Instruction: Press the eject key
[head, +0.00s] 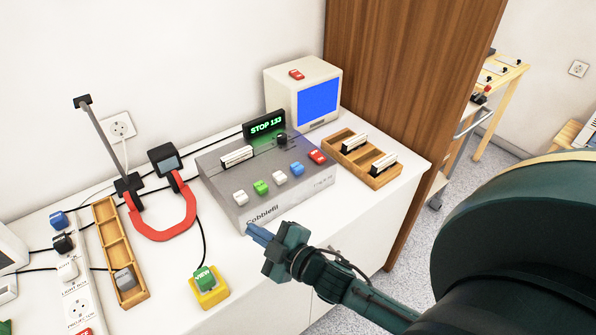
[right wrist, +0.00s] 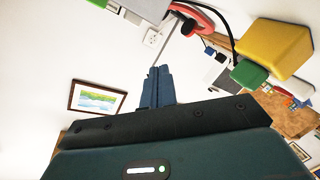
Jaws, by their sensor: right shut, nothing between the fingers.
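The grey console (head: 262,180) lies on the white counter. Along its front is a row of keys: a white key (head: 240,198), a green key (head: 261,187), another white key (head: 280,177), a blue key (head: 297,168) and a red key (head: 317,157). Their lettering is too small to read, so I cannot tell which is eject. A lit display behind reads "STOP 1:33" (head: 265,127). My right gripper (head: 257,233) is shut and empty, in front of the console's front edge, apart from the keys. Its blue fingers show together in the right wrist view (right wrist: 158,76). My left gripper is not in view.
A yellow box (head: 209,292) with a green button (head: 204,278) stands left of my right gripper. A red-handled device (head: 163,232) and wooden tray (head: 109,235) lie further left. A monitor (head: 304,90) and slotted wooden rack (head: 378,180) stand right of the console.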

